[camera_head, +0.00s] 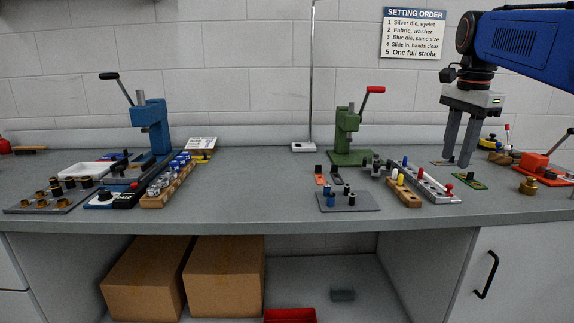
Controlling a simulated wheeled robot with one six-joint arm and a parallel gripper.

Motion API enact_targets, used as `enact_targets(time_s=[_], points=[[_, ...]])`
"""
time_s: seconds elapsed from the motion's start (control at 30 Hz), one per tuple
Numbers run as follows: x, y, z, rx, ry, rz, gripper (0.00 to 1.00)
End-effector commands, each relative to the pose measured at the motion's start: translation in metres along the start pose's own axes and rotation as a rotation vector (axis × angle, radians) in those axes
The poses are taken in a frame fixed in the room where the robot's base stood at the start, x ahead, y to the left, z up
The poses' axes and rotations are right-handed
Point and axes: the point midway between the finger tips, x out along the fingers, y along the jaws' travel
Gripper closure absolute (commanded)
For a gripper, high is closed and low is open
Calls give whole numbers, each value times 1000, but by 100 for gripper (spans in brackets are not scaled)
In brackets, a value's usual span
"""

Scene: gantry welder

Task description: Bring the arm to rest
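My arm (522,45) is blue and reaches in from the upper right. My gripper (456,164) hangs fingers-down above the right part of the bench. Its two long grey fingers show a narrow gap between the tips, and I see nothing held in them. The fingertips are near a small green plate (468,181) and a rack with coloured pegs (430,184). Whether the tips touch anything below cannot be told from this view.
A green press with a red lever (346,135) and a blue press (152,125) stand on the grey bench (270,190). A red device (541,168) and a brass piece (528,185) are at the right. The bench middle is clear. Cardboard boxes (225,275) sit below.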

Motion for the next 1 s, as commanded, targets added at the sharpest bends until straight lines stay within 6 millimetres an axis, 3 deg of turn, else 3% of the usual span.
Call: enact_targets(time_s=[0.1, 0.47, 0.8, 1.0], points=[[18, 27, 25, -152, 13, -33, 67], [92, 107, 87, -628, 78, -127, 67], [185, 189, 134, -1072, 171, -202, 67], [235, 227, 152, -1280, 226, -230, 67]])
